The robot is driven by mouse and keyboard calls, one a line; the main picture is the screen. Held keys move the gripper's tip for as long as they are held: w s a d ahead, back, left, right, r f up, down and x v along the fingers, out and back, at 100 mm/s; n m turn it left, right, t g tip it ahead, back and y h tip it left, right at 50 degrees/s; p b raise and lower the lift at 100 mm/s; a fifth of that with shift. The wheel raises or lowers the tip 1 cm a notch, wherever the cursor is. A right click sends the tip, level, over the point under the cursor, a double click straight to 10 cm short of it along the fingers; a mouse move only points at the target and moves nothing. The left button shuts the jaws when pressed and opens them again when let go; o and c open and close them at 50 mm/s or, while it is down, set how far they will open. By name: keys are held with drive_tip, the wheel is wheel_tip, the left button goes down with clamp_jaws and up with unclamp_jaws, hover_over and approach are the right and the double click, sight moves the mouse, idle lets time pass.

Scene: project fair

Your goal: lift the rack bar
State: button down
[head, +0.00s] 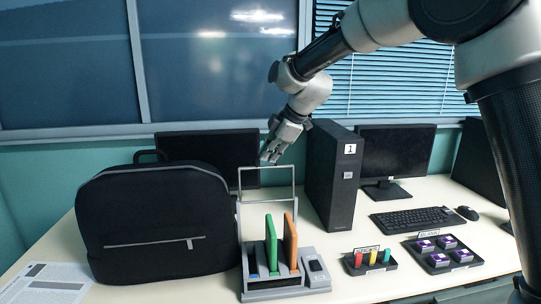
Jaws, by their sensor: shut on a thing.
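The rack (283,280) is a grey base on the desk, holding a green board (271,243), an orange board (290,241) and a small blue piece low at its left. The rack bar (281,167) is a thin grey frame standing upright above the back of the rack, with its top rail level. My gripper (269,157) comes down from the upper right and is shut on the top rail, left of its middle. The fingers are small in this view, so the exact contact is hard to see.
A black backpack (160,225) stands close to the rack's left. A black computer tower (332,175) marked 1 stands to its right. Small trays with coloured pegs (370,262) and purple blocks (443,254) lie at the right front. A monitor (215,148) is behind.

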drive_tip(key=shift+w+d, duration=0.15)
drive_tip(key=shift+w, duration=0.4)
drive_tip(key=shift+w+r, duration=0.1)
drive_tip(key=shift+r, duration=0.05)
drive_tip(key=c, duration=1.8)
unclamp_jaws()
drive_tip(key=shift+w, duration=0.1)
drive_tip(key=shift+c, duration=0.2)
drive_tip(key=v, duration=1.1)
drive_tip(key=shift+s+r, duration=0.35)
drive_tip(key=shift+s, duration=0.05)
